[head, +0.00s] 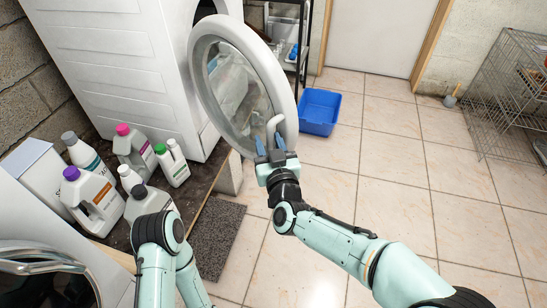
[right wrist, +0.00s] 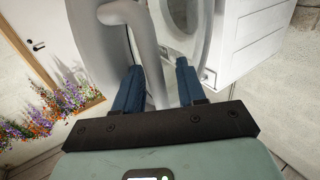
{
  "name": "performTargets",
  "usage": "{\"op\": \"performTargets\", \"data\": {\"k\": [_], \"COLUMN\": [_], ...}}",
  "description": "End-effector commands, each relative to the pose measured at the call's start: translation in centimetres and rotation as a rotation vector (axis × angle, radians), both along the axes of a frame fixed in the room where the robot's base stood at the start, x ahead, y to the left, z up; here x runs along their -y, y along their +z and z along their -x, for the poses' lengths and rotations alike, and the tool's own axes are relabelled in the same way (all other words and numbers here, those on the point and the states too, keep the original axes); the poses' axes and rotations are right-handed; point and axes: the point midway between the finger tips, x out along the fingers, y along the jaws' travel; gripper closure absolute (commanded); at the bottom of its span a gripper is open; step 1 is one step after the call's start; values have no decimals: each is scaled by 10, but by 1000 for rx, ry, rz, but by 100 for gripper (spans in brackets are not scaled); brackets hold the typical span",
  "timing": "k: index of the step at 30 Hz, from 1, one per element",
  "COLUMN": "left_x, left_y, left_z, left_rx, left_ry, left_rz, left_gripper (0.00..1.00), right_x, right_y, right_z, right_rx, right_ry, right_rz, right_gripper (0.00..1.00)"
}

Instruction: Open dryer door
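The white dryer (head: 120,50) stands at the upper left. Its round door (head: 208,68), with a glass middle, stands swung out from the dryer's front, partly open. The pale curved door handle (head: 273,127) is on the near lower right rim. My right gripper (head: 271,146) is at this handle, one blue finger on each side. In the right wrist view the handle (right wrist: 150,55) passes between the fingers, near the left one, with a small gap to the right one. My left arm shows at the bottom left of the head view; its gripper is not visible.
Several detergent bottles (head: 134,152) stand left of the door. A second machine's round door (head: 45,268) is at the lower left. A blue bin (head: 320,110) sits on the floor behind the door. A wire rack (head: 508,90) stands far right. The tiled floor between is clear.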

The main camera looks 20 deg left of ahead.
Motion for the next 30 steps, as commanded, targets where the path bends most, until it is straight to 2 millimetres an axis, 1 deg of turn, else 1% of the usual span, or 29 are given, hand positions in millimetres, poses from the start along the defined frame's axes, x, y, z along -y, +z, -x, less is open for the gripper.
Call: {"op": "performTargets", "data": {"k": [5,12,18,23,30], "left_x": [1,3,5,5,5], "left_y": [6,18,24,26,27], "left_z": [-9,-26,-35,-38,-39], "left_rx": [30,85,116,127,130], "left_ry": [-3,-8,-11,-11,-12], "left_rz": [-2,-6,-7,-8,-8], "left_gripper": [100,100,100,100,100], "right_x": [14,41,58,65,66], "right_y": [2,2,2,1,1], "right_z": [23,68,96,107,109], "right_rx": [0,1,1,1,1], "right_ry": [2,3,4,4,4], "right_rz": [2,2,0,0,-1], "right_gripper": [60,60,60,60,60]}}
